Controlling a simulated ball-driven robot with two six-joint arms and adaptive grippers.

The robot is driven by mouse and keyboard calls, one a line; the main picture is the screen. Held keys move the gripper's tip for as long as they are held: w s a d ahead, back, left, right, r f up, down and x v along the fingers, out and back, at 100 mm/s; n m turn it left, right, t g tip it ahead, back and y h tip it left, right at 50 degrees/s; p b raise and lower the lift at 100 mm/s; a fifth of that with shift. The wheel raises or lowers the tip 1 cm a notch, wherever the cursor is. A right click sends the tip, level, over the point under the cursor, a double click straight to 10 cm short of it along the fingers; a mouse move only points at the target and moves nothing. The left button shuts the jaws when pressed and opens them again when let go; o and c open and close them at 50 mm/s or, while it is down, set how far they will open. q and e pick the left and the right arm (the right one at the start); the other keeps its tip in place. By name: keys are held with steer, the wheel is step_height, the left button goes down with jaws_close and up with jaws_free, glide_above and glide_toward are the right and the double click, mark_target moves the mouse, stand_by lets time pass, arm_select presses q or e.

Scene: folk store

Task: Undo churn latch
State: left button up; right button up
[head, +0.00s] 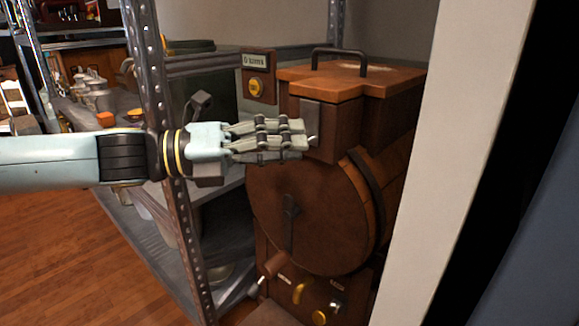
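The churn (310,215) is a brown wooden barrel lying on its side, with a box-shaped top under a wooden lid (345,78). A grey metal latch plate (312,115) is on the left front of the box, with a small bright metal piece (313,139) at its lower edge. My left gripper (304,134) reaches in from the left, its fingertips in front of the latch plate and beside the bright piece. The fingers lie close together. I cannot tell whether they touch or grip the latch. The lid looks down on the box. My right gripper is not in view.
A metal shelf post (153,75) stands behind my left wrist. A sign with a yellow button (257,88) is left of the lid. A white post (455,160) bounds the right side.

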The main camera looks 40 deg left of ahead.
arm_select(q)
steer(key=shift+w+d+r, duration=0.1)
steer(key=shift+w+d, duration=0.05)
steer(key=shift+d, duration=0.05)
jaws_close()
stand_by(0.3)
steer(key=shift+r, duration=0.15)
step_height(320, 180, up, 8)
steer(key=s+n+g+y+p, duration=0.1)
steer(key=n+g+y+p, duration=0.3)
steer(key=g, duration=0.7)
steer(key=shift+s+a+f+n+p, duration=0.15)
steer(key=shift+s+f+n+p, duration=0.15)
steer(key=shift+n+p, duration=1.1)
steer(key=shift+r, duration=0.1)
